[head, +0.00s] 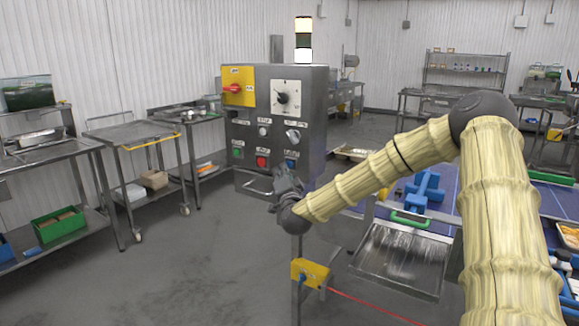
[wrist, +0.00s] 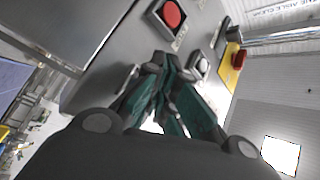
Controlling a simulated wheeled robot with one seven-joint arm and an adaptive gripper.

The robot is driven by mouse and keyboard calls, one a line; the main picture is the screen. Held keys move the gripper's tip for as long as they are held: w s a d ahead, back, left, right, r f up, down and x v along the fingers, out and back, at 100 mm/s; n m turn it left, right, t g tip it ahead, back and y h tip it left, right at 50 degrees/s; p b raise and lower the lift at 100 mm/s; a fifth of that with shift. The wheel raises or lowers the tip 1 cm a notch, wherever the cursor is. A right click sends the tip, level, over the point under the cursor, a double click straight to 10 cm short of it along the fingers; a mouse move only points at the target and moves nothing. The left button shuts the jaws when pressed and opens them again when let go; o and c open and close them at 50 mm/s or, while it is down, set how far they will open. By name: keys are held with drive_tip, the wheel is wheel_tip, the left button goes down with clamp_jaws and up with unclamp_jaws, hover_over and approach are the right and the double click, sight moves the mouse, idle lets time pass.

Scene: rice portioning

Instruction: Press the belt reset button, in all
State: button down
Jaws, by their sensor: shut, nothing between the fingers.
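The grey control cabinet (head: 312,105) carries a row of square buttons low on its front: green (head: 238,153), red (head: 262,161) and blue (head: 291,165). The button labels are too small to read, so I cannot tell which is the belt reset. My gripper (head: 284,182) is shut and empty, just below the blue button in the head view. In the wrist view, my gripper's teal fingers (wrist: 158,66) point at the panel, beside the red button (wrist: 171,13) and a pale round control (wrist: 199,65). The fingers hide part of the panel; contact cannot be told.
A yellow plate with a red switch (head: 233,88) and a dial (head: 283,98) sit higher on the cabinet. A yellow box (head: 310,272) on a post stands below my arm. Open floor (head: 190,270) lies left.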

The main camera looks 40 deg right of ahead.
drive_tip(key=shift+w+d, duration=0.35)
drive_tip(key=shift+d, duration=0.45)
idle(0.9)
drive_tip(key=shift+a, duration=0.1)
drive_tip(key=shift+s+a+b, duration=0.3)
drive_tip(key=shift+s+a, duration=0.05)
drive_tip(key=shift+a, duration=0.4)
drive_tip(key=a, duration=0.1)
drive_tip(key=s+a, duration=0.1)
drive_tip(key=a, duration=0.1)
drive_tip(key=s+a, duration=0.1)
drive_tip(key=shift+a+r+b, duration=0.1)
drive_tip(key=shift+a+b, duration=0.2)
drive_tip(key=shift+b, duration=0.1)
idle(0.4)
idle(0.6)
